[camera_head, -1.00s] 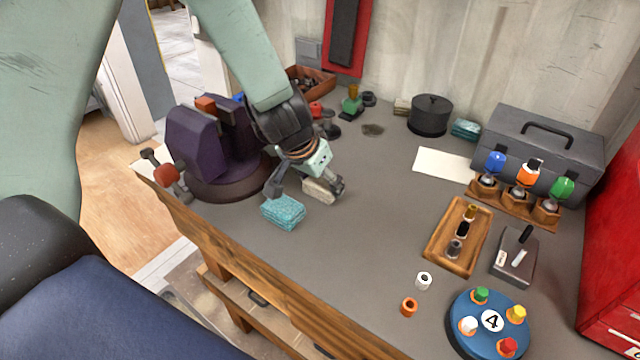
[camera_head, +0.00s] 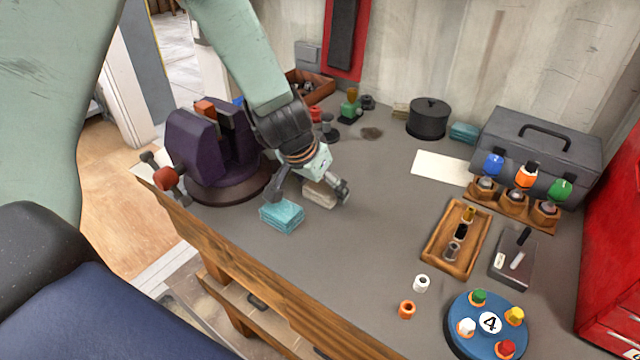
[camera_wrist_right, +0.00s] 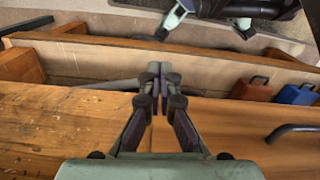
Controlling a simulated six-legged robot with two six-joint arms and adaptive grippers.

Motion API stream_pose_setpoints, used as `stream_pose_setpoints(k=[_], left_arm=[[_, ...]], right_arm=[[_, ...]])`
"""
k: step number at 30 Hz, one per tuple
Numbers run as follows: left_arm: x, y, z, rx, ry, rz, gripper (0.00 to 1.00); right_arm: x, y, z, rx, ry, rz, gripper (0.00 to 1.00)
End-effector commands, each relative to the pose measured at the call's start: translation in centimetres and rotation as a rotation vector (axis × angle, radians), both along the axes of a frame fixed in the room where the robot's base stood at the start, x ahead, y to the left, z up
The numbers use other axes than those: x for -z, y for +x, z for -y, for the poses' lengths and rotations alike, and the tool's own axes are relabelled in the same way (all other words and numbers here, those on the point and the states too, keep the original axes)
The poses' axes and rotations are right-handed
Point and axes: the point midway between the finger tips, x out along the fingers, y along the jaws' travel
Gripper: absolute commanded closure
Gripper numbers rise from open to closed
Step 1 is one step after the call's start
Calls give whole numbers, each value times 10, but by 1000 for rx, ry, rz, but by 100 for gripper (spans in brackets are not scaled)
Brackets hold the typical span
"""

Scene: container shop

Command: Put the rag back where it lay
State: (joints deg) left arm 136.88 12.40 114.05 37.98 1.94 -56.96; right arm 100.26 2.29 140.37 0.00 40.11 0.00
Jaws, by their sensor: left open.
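A folded beige rag (camera_head: 320,194) lies on the grey bench top, right beside a folded teal rag (camera_head: 282,215). I cannot tell from the looks which of them the task means. My left gripper (camera_head: 309,188) points down over the beige rag with its fingers spread apart, one near each end of it. The gripper partly hides the beige rag's far side. My right gripper (camera_wrist_right: 157,72) shows only in the right wrist view, with its fingertips together and nothing visible between them, above a wooden surface.
A purple vise (camera_head: 203,150) stands left of the left gripper. Another teal cloth (camera_head: 464,132) lies by a black pot (camera_head: 429,118) at the back. A wooden tray (camera_head: 456,237) and a blue round holder (camera_head: 488,325) stand to the right. The bench middle is clear.

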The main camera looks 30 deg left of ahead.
Motion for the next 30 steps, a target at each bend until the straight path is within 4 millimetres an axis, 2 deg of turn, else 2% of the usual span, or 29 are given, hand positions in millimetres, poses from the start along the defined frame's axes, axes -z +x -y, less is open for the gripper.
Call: stream_pose_setpoints(k=[12,30], left_arm=[[-48,-18,-3,-1,-1,1,10],[-105,-45,-7,0,-1,0,10]], right_arm=[[-44,0,0,0,0,0,100],[-99,0,0,0,0,0,100]])
